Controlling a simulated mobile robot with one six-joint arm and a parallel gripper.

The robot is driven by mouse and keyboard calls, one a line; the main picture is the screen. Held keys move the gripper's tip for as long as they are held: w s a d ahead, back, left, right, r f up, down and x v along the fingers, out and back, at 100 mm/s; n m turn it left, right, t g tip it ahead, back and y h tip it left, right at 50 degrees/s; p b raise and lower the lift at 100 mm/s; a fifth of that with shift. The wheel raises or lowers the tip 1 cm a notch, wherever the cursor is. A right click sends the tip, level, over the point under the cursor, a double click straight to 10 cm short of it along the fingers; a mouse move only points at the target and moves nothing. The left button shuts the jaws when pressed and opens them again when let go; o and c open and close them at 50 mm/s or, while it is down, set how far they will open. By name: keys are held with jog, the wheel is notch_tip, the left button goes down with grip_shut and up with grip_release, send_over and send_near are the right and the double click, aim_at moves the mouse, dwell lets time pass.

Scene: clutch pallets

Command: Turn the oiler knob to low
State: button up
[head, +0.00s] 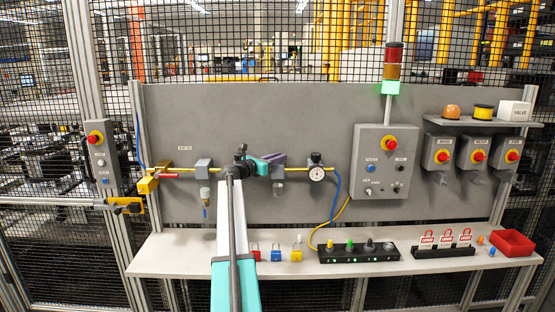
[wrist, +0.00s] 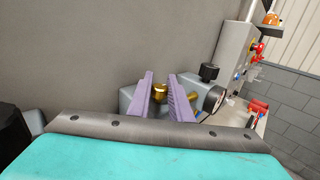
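The oiler shows in the wrist view as a grey block (wrist: 127,98) with a small brass knob (wrist: 159,90) on it. In the head view its clear bowl (head: 278,190) hangs below my gripper, and the knob is hidden behind the gripper. My gripper (head: 279,160) has purple fingers and reaches in from the left at the oiler. In the wrist view my gripper (wrist: 161,78) is open, with one finger on each side of the brass knob. A gap shows by the right finger; contact on the left cannot be told. I cannot read the knob's setting.
A pressure gauge (head: 317,174) sits just right of the oiler, and a filter unit (head: 203,172) to its left. A control box (head: 381,176) stands farther right. The shelf (head: 185,254) below holds padlocks and a black button strip (head: 358,254).

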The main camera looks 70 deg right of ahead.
grip_shut()
jog(key=shift+s+a+n+t+h, duration=0.1)
jog(key=shift+n+t+h, duration=0.2)
jog(key=shift+n+t, duration=0.35)
jog(key=shift+s+r+n+t+h+p, duration=0.1)
jog(key=shift+n+t+h+p, duration=0.3)
jog(key=shift+n+t+p, duration=1.5)
jog(key=shift+n+t, duration=0.05)
jog(key=shift+t, duration=1.4)
jog(key=shift+n+t+p, duration=0.8)
jog(key=shift+n+t, duration=0.4)
jog(key=shift+t, duration=0.7)
jog(key=o, duration=0.8)
grip_release()
jog(key=shift+c, duration=0.2)
